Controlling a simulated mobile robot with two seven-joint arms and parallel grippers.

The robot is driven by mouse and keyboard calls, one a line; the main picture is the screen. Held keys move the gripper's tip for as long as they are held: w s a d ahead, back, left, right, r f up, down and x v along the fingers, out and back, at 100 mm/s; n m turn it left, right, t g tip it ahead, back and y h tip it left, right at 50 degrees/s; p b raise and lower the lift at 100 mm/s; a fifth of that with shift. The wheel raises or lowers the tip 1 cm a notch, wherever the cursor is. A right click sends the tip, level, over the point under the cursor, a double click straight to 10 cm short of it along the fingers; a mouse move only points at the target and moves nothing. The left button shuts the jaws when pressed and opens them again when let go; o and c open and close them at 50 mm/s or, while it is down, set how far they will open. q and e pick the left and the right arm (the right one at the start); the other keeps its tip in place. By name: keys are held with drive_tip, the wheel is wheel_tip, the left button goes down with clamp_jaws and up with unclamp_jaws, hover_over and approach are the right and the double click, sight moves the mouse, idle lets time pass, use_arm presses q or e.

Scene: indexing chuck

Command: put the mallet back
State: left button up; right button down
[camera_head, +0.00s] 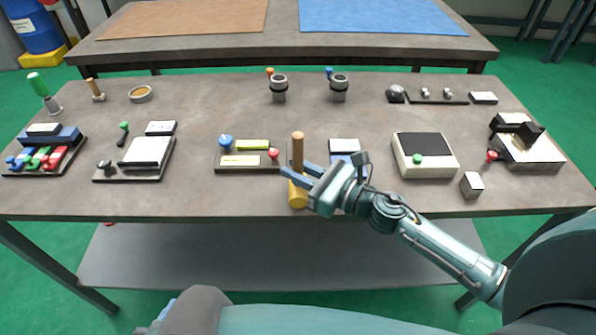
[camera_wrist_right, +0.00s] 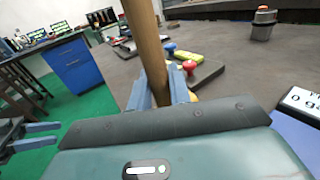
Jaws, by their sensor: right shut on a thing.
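The mallet has a wooden handle (camera_head: 297,148) and a yellow head (camera_head: 298,195). It is upright, head down, near the front edge of the workbench. My right gripper (camera_head: 290,171) is shut around the lower handle, just above the head. In the right wrist view the handle (camera_wrist_right: 146,45) rises between the two blue fingers, and the head is mostly hidden. I cannot tell whether the head touches the bench. My left gripper (camera_wrist_right: 57,134) shows at the left of the right wrist view, empty, its fingers apart.
A tray (camera_head: 252,171) with blue and red knobs stands just left of the mallet. A blue unit with a white display (camera_head: 344,145) is partly behind my right gripper. A white box with a dark top (camera_head: 425,146) stands further right. Two dark cylinders (camera_head: 279,92) stand behind.

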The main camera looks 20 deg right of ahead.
drive_tip(key=shift+f, duration=0.1)
use_arm(q)
drive_tip(key=shift+s+d+f, duration=0.1)
drive_tip(key=shift+f, duration=0.1)
use_arm(e)
drive_tip(key=c, duration=1.3)
unclamp_jaws()
drive_tip(key=shift+s+d, duration=0.1)
drive_tip(key=shift+s, duration=0.05)
use_arm(q)
drive_tip(key=f+b, duration=0.1)
drive_tip(key=b, duration=0.2)
drive_tip(key=shift+f, duration=0.2)
use_arm(e)
drive_tip(key=v, duration=1.1)
drive_tip(key=shift+s+d, duration=0.2)
drive_tip(key=shift+s, duration=0.05)
use_arm(q)
drive_tip(key=shift+d+f, duration=0.1)
